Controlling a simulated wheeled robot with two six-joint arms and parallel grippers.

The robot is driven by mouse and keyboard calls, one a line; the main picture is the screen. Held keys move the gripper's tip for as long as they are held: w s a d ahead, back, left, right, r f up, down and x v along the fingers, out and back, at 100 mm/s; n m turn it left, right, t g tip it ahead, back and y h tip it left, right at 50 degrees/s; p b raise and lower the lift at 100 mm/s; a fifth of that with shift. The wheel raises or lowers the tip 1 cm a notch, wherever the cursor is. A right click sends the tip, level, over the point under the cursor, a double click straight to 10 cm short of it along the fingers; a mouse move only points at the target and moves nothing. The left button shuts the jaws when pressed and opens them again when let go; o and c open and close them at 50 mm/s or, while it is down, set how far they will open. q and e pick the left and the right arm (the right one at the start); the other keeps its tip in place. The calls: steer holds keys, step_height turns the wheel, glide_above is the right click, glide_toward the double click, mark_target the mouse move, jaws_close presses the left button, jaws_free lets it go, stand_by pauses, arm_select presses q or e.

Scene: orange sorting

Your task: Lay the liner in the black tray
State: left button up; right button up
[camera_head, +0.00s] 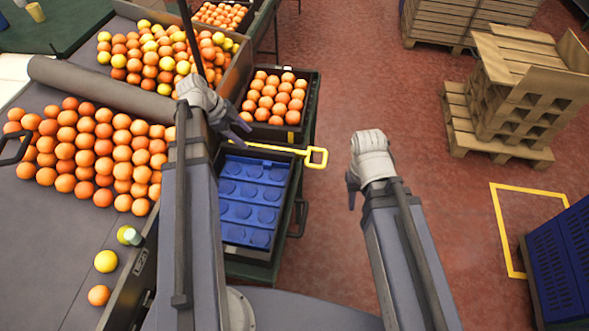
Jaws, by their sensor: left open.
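The blue liner (250,199), a sheet with round cups, lies inside the black tray (283,222). It looks flat in the tray, and its left side is hidden by my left arm. My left gripper (232,125) is open above the far left end of the tray, beside the crate of oranges, and I see nothing held in it. My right gripper (352,192) is to the right of the tray, over the red floor and apart from the liner. Its fingers are seen from behind, so their opening is unclear.
A black crate full of oranges (273,98) stands just beyond the tray. A yellow-handled tool (316,157) lies between them. Several oranges (86,150) cover the grey sorting table at left, below a grey roller (100,88). Pallets (515,95) and a blue crate (560,262) stand at right.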

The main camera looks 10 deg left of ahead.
arm_select(q)
steer(key=s+d+n+g+y, duration=0.1)
steer(key=s+d+n, duration=0.3)
steer(key=d, duration=0.4)
steer(key=s+d+f+n+g+y, duration=0.1)
steer(key=s+d+n+y, duration=0.2)
steer(key=d, duration=0.6)
steer(key=s+d+f+n+g+y, duration=0.1)
steer(key=s+d+n+y, duration=0.1)
steer(key=s+d+n, duration=0.4)
steer(key=shift+s+d+n, duration=0.15)
steer(key=shift+d+n, duration=0.15)
steer(key=shift+d, duration=0.85)
steer(key=shift+r+p, duration=0.25)
steer(key=shift+p, duration=0.1)
